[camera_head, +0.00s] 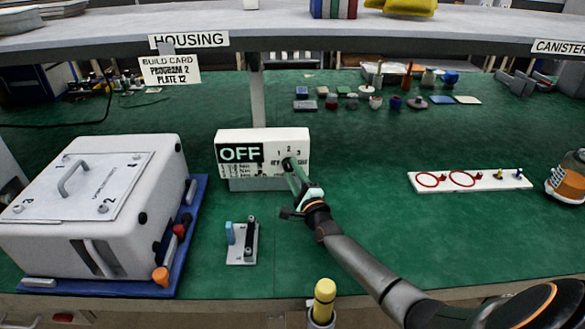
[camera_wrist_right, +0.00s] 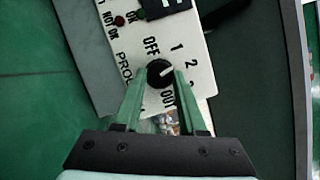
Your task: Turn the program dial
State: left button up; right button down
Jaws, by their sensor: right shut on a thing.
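The program dial (camera_wrist_right: 159,73) is a round black knob with a pale pointer mark, on a white control panel (camera_head: 290,140). Labels OFF, 1, 2 and 3 stand around it. The mark points up and right, on the side of 1 and 2; the exact setting is hard to tell. The panel's dark display (camera_head: 240,153) reads OFF. My right gripper (camera_wrist_right: 161,80) is shut on the dial, one green finger on each side. In the head view the right gripper (camera_head: 289,164) reaches the panel's right part and hides the dial. My left gripper is not in view.
A build card (camera_head: 169,70) reads PROGRAM 2, PLATE 12. A white housing (camera_head: 60,225) stands on a blue tray at left. A small bracket plate (camera_head: 242,258) lies in front of the panel. A white strip with red rings (camera_head: 480,187) lies at right. Green mat between is clear.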

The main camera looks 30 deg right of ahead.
jog(key=shift+r+n+g+y+p, duration=0.3)
jog(key=shift+r+n+p, duration=0.05)
jog(key=shift+n+p, duration=0.65)
jog(key=n+p, duration=0.1)
jog(key=p, duration=0.1)
jog(key=n+g+p, duration=0.1)
jog(key=n+p, duration=0.1)
jog(key=n+g+p, duration=0.1)
jog(key=n+p, duration=0.1)
jog(key=shift+r, duration=0.25)
jog(key=shift+f+n+g+p, duration=0.1)
jog(key=shift+n+g+p, duration=0.3)
jog(key=shift+n+p, duration=0.25)
jog(key=shift+a+n+g, duration=0.1)
jog(key=shift+n+g, duration=0.4)
jog(key=shift+n, duration=0.65)
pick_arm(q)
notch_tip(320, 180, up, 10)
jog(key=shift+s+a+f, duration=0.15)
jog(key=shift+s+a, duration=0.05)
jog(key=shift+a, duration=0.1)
pick_arm(e)
jog(key=shift+w+n+g+h, duration=0.1)
jog(key=shift+n+g+h, duration=0.55)
jog(key=shift+n, duration=0.65)
